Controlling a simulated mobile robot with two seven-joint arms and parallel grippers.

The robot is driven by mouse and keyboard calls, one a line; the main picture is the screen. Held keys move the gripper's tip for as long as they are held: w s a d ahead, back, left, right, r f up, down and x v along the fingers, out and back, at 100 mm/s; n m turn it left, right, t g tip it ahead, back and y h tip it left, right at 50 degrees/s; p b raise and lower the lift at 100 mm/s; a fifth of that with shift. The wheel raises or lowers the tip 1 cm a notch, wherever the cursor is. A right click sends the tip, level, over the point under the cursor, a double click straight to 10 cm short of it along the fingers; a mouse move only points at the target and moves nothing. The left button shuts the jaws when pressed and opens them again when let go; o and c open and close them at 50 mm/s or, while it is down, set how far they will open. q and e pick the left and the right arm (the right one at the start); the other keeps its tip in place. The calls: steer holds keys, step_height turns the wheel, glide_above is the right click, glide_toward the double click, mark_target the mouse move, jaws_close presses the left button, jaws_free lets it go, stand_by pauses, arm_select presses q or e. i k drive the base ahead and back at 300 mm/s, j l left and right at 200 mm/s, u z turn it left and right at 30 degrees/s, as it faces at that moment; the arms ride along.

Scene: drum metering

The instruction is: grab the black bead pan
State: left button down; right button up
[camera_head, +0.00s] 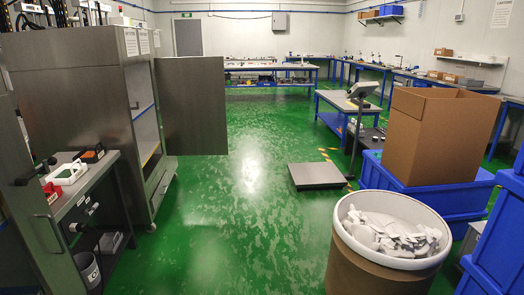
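I cannot clearly make out a black bead pan in the head view. A small dark object (92,153) with an orange part lies on the steel bench at the left, too small to identify. A brown drum (375,268) with a white rim stands at the front right, open at the top and filled with white scrap-like pieces (398,235). Neither of my grippers is in view.
A steel cabinet (85,85) with an open door (192,105) stands behind the left bench (85,190). A floor scale (317,175) lies mid-right. A cardboard box (435,135) sits on blue crates (440,197) at right. The green floor (235,220) between is clear.

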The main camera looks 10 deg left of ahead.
mark_target(88, 155)
steer(key=i+z, duration=0.1)
steer(key=i, duration=0.55)
steer(key=i+j+z, duration=0.1)
steer(key=i, duration=0.5)
steer(key=j+z, duration=0.1)
steer(key=z, duration=9.55)
steer(key=l, duration=0.1)
